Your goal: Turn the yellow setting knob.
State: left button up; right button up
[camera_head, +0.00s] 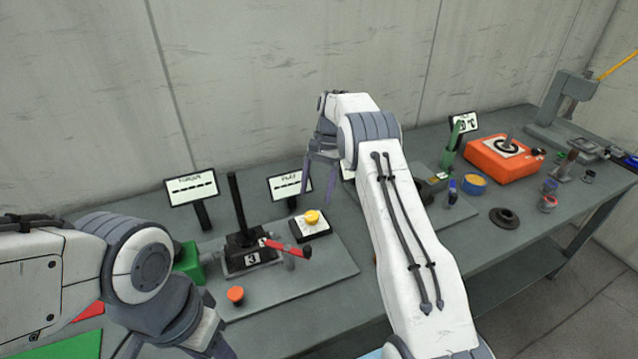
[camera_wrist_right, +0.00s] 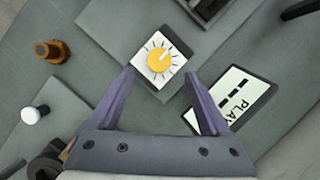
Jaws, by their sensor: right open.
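The yellow setting knob (camera_head: 312,216) sits on a small dark box with a white dial face (camera_head: 301,228), on a grey plate on the bench. In the right wrist view the knob (camera_wrist_right: 159,61) has a pale pointer line towards its upper right, with black tick marks around it. My right gripper (camera_head: 318,188) is open and points down above the knob. In its wrist view its fingertips (camera_wrist_right: 159,77) are spread to either side of the dial box, with nothing between them. My left gripper (camera_head: 178,344) is at the lower left, partly cut off by the frame edge.
A sign (camera_head: 290,185) stands behind the dial box. An orange joystick box (camera_head: 492,165) and other devices stand to the right.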

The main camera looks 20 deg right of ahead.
jog(key=shift+v, duration=1.95)
